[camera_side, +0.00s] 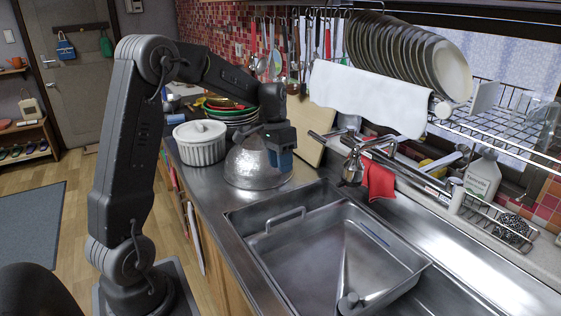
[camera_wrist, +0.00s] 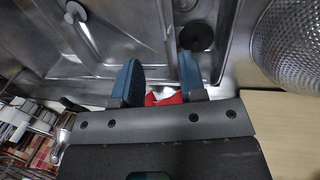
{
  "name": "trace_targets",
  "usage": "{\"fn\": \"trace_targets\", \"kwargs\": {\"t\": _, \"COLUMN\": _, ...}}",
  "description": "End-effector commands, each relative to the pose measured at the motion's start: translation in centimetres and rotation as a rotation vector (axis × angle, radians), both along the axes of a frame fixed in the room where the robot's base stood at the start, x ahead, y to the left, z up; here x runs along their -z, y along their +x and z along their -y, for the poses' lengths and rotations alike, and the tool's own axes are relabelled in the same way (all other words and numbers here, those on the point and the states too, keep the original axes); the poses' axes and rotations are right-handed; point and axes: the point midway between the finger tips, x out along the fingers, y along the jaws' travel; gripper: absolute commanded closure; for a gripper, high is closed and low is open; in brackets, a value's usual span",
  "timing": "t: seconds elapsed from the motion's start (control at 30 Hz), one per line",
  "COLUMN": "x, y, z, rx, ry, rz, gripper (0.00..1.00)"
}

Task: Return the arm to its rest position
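A red cloth (camera_wrist: 165,98) shows beyond the gap, partly hidden by the gripper body. The utensil rail (camera_side: 335,10) is on the tiled wall behind, with several utensils (camera_side: 275,60) hanging from it. My arm is raised and bent, reaching from the left over the counter.
The steel sink (camera_side: 330,245) lies to the right of my gripper, with a faucet (camera_side: 353,165) behind it. A white lidded pot (camera_side: 200,145) and stacked bowls (camera_side: 232,108) stand left of the metal bowl. A dish rack (camera_side: 500,130) and plates (camera_side: 450,75) overhang the right side.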

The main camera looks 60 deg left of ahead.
Motion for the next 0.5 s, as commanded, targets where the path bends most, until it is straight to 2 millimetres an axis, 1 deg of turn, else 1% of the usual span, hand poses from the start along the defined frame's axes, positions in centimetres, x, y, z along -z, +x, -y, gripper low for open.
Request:
{"fn": "trace_targets", "kwargs": {"t": 0.3, "x": -0.2, "y": 0.0, "z": 0.0, "rx": 0.0, "ry": 0.001, "rz": 0.001, "gripper": 0.62}}
{"fn": "trace_targets", "kwargs": {"t": 0.37, "x": -0.4, "y": -0.1, "z": 0.2, "rx": 0.0, "ry": 0.004, "rz": 0.003, "gripper": 0.62}}
{"fn": "trace_targets", "kwargs": {"t": 0.43, "x": -1.1, "y": -0.4, "z": 1.0, "rx": 0.002, "ry": 0.017, "rz": 0.014, "gripper": 0.62}}
{"fn": "trace_targets", "kwargs": {"t": 0.5, "x": -2.3, "y": -1.1, "z": 2.5, "rx": 0.004, "ry": 0.041, "rz": 0.033, "gripper": 0.62}}
